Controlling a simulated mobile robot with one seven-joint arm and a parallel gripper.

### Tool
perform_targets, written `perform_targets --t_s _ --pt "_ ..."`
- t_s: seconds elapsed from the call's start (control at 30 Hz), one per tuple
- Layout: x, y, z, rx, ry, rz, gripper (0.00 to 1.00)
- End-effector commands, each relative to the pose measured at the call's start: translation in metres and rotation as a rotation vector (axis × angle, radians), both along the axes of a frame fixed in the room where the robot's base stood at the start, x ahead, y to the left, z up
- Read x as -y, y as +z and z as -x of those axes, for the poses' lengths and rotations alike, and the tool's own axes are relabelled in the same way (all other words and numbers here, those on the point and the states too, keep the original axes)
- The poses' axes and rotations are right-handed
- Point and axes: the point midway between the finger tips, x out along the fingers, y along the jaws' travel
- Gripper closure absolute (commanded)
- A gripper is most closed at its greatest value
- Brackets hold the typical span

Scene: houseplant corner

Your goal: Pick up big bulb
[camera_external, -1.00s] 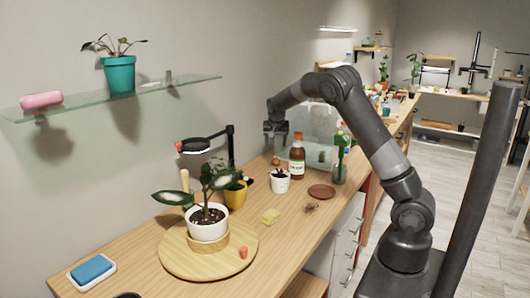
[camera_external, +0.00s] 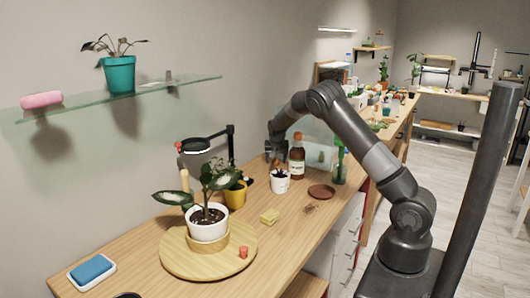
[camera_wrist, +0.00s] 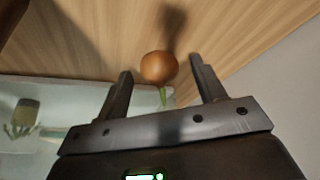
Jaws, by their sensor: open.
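The big bulb is a round orange-brown bulb (camera_wrist: 159,67) with a short green sprout, seen in the wrist view just above the wooden table. My gripper (camera_wrist: 161,66) is open, with one finger to each side of the bulb and a gap visible on both sides. In the external view my gripper (camera_external: 275,152) is low over the table behind the small white pot. The bulb is hidden there.
A yellow pot (camera_external: 236,195) and black lamp (camera_external: 231,150) stand to the left.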

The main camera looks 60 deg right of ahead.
Motion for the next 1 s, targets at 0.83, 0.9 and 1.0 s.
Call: perform_targets --t_s 0.83,0.9,1.0 --pt "-0.0004 0.001 -0.0001 0.0 0.0 0.0 0.85" --pt "-0.0003 0.0011 -0.0002 0.0 0.0 0.0 0.85" --pt "-0.0003 0.0057 -0.0004 0.001 0.0 0.0 0.85"
